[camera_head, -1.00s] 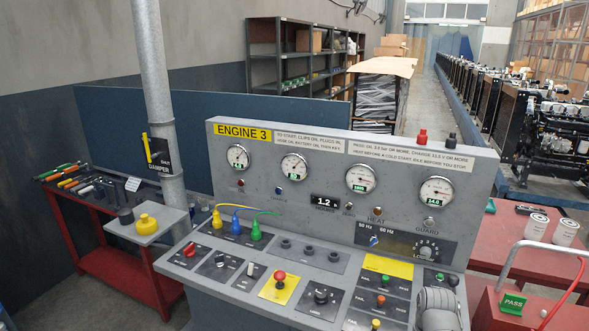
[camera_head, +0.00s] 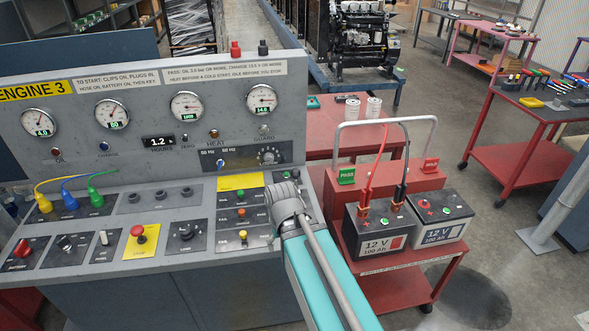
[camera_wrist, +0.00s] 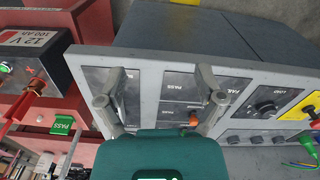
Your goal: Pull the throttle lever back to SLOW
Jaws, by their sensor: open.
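I see no lever that I can tell for sure is the throttle lever, and no SLOW mark is legible. The grey control console (camera_head: 110,190) carries small levers and knobs, including a short white lever (camera_head: 104,238) beside a red mushroom button (camera_head: 138,231). My gripper (camera_wrist: 161,72) is open and empty in the wrist view, its two fingers apart over the console's PASS and FAIL plates. An orange knob (camera_wrist: 193,118) shows next to the right finger. In the head view my arm covers the console's right end and hides the gripper's fingers.
A red cart to the right holds two 12 V batteries (camera_head: 380,242) with clip leads and a handle (camera_head: 385,124). Yellow, blue and green plugs (camera_head: 70,203) stand on the console's left. Red tables (camera_head: 525,155) stand further right, with open floor between.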

